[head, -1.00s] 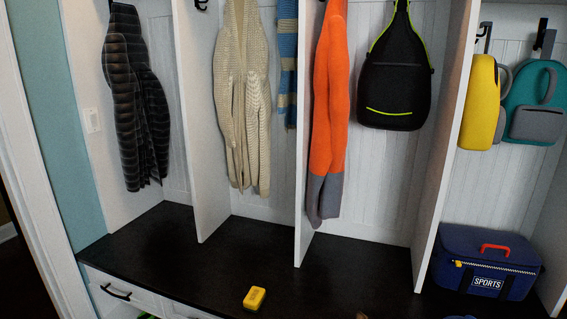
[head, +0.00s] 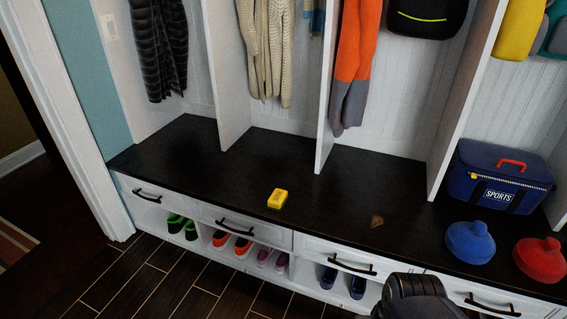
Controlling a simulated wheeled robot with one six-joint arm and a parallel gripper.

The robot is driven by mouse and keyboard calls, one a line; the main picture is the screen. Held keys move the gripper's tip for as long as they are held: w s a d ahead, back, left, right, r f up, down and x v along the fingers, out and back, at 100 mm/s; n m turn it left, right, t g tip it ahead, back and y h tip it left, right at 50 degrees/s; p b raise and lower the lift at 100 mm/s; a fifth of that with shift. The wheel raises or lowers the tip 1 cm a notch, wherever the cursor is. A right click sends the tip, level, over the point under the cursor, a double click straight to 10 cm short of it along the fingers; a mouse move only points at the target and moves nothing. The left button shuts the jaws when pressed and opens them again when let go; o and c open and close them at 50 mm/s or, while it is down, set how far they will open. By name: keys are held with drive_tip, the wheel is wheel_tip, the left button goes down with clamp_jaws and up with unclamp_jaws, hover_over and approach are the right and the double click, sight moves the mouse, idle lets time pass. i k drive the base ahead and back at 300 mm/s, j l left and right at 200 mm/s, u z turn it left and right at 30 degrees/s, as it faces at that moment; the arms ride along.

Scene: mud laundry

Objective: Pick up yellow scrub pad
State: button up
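The yellow scrub pad (head: 278,199) lies on the dark bench top (head: 240,170), close to its front edge and left of the picture's middle. It is small and block-shaped, with nothing touching it. A dark rounded part of my arm shows at the bottom right, in front of the drawers. My gripper's fingers are not in view.
A blue SPORTS bag (head: 496,180), a blue round item (head: 470,242) and a red one (head: 541,258) sit on the bench at right. A small brown object (head: 377,221) lies right of the pad. White dividers and hanging clothes stand behind. Shoes fill the cubbies below.

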sight(279, 197)
drive_tip(key=i+j, duration=1.15)
drive_tip(key=i, duration=0.25)
